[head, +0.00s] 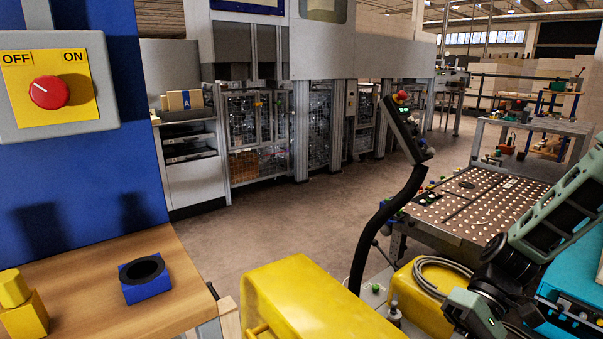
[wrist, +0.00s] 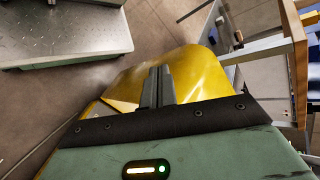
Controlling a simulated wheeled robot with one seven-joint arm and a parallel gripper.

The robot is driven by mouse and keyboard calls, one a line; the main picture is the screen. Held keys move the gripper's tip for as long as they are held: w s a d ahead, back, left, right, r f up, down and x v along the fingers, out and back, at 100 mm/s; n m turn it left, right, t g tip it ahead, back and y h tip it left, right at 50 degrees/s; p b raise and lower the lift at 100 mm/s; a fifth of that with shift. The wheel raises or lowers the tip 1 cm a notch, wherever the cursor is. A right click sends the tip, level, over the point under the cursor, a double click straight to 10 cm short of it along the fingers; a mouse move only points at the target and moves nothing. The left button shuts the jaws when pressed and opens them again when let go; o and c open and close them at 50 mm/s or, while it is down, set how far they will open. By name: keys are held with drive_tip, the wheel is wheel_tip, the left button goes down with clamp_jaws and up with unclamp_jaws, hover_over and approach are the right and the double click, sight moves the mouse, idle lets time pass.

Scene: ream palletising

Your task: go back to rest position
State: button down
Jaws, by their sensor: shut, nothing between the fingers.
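My gripper (wrist: 159,74) shows in the wrist view, with its two grey fingers together and nothing between them. The fingers are over a yellow cover that looks like part of my own body, and I cannot tell the gap to it. In the head view, my green and black arm is folded at the lower right; the fingertips cannot be made out there.
A wooden table (head: 95,272) at left bears a blue block with a black ring (head: 143,278) and yellow blocks (head: 22,310). A red knob (head: 49,92) is on a blue panel above. A perforated metal table (head: 475,212) stands right. Open floor (head: 270,228) lies in the middle.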

drive_tip(key=s+a+r+n+t+h, duration=0.65)
drive_tip(key=s+a+r+h, duration=0.25)
drive_tip(key=s+r, duration=0.15)
wheel_tip(320, 180, up, 26)
drive_tip(key=p, duration=2.6)
drive_tip(key=shift+m+p, duration=0.4)
drive_tip(key=shift+m, duration=0.05)
drive_tip(key=shift+s+a+f, duration=0.1)
